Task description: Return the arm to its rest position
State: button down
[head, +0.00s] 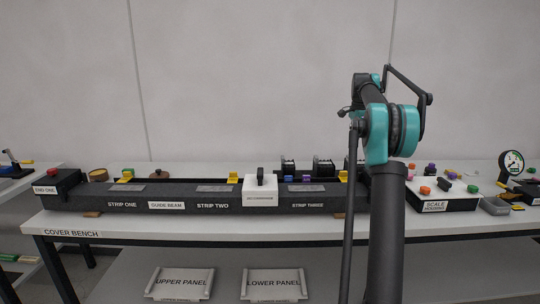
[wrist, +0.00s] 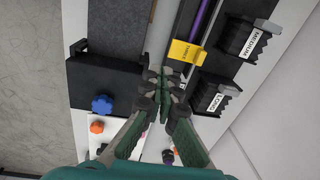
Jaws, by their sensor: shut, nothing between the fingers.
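My teal and dark grey arm (head: 385,150) rises in front of the right part of the bench in the head view, its upper links folded above the bench top. My gripper (wrist: 165,76) shows in the wrist view with its green and black fingers together and nothing between them. It is seen over the bench, beside a yellow tab (wrist: 187,52); its height above the bench is hard to tell. In the head view the gripper cannot be made out.
The cover bench (head: 130,228) carries a long dark guide beam (head: 100,198) with a white block (head: 260,190) on it. A scale housing (head: 445,203) stands right of my arm. Black holders marked medium (wrist: 242,40) and long (wrist: 212,95) are near the gripper. Two panels lie on the lower shelf.

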jog(key=s+a+f+n+t, duration=0.1)
jog(key=s+a+f+n, duration=0.45)
jog(key=s, duration=0.45)
jog(key=s+a+f+n+t, duration=0.1)
jog(key=s+a+f+n, duration=0.4)
jog(key=s, duration=0.5)
jog(key=s+a+f+n, duration=0.2)
jog(key=s+f, duration=0.4)
jog(key=s, duration=0.3)
jog(key=s+a+f+n, duration=0.2)
jog(key=s+f, duration=0.4)
jog(key=s, duration=0.3)
jog(key=s+a+f+n+t, duration=0.1)
jog(key=s+a+f+n, duration=0.1)
jog(key=s+f, duration=0.3)
jog(key=s, duration=0.4)
jog(key=shift+s+f+n, duration=0.2)
jog(key=shift+f+n, duration=0.15)
jog(key=shift+f, duration=0.05)
